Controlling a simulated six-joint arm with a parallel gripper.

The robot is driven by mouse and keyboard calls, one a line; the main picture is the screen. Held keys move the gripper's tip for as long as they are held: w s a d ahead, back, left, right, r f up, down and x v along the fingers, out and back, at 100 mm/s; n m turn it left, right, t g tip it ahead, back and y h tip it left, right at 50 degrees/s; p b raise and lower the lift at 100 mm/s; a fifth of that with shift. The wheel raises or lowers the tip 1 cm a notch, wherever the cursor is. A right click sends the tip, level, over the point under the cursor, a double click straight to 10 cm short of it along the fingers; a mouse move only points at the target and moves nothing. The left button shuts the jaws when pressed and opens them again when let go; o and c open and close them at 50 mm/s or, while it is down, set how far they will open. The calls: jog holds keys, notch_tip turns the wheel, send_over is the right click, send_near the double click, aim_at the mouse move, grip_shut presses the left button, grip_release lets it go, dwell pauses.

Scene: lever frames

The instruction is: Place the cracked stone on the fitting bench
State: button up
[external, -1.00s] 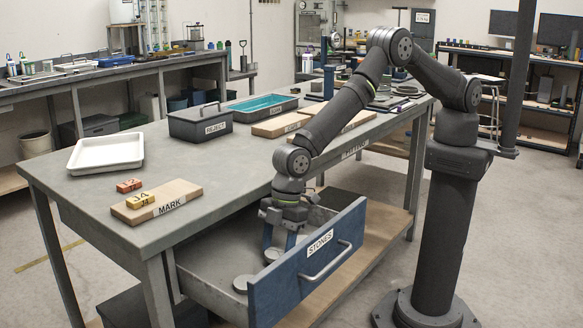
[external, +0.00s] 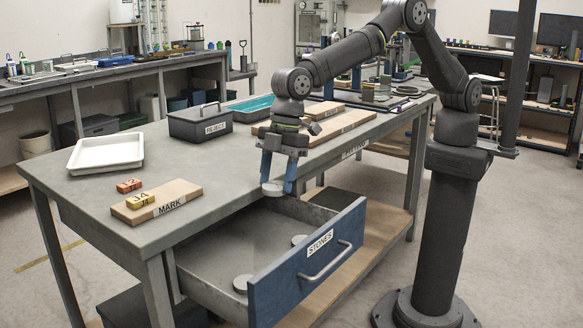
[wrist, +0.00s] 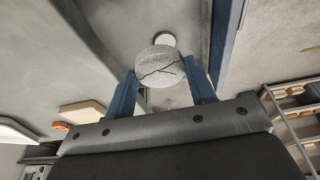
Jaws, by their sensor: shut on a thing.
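My gripper (external: 275,186) is shut on a round grey stone (external: 272,188), held just above the open drawer labelled STONES (external: 320,243). In the wrist view the cracked stone (wrist: 160,66) sits between the blue fingers and a dark jagged crack runs across its face.
On the bench are a white tray (external: 106,154), a MARK board (external: 157,201) with small orange and yellow blocks, a lidded REJECT box (external: 200,124), a teal-filled tray (external: 258,105) and wooden boards (external: 340,130). Bare bench top lies between the MARK board and the boards.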

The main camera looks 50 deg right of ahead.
notch_tip(320, 180, up, 14)
jog(key=w+d+m, duration=0.3)
jog(key=w+d, duration=2.3)
jog(key=w, duration=0.2)
send_over(243, 159)
jog(key=d, duration=0.1)
jog(key=shift+t, duration=0.4)
notch_tip(243, 159, down, 12)
jog(key=shift+d+f, duration=0.1)
jog(key=shift+s+f, duration=0.1)
jog(key=shift+f, duration=1.9)
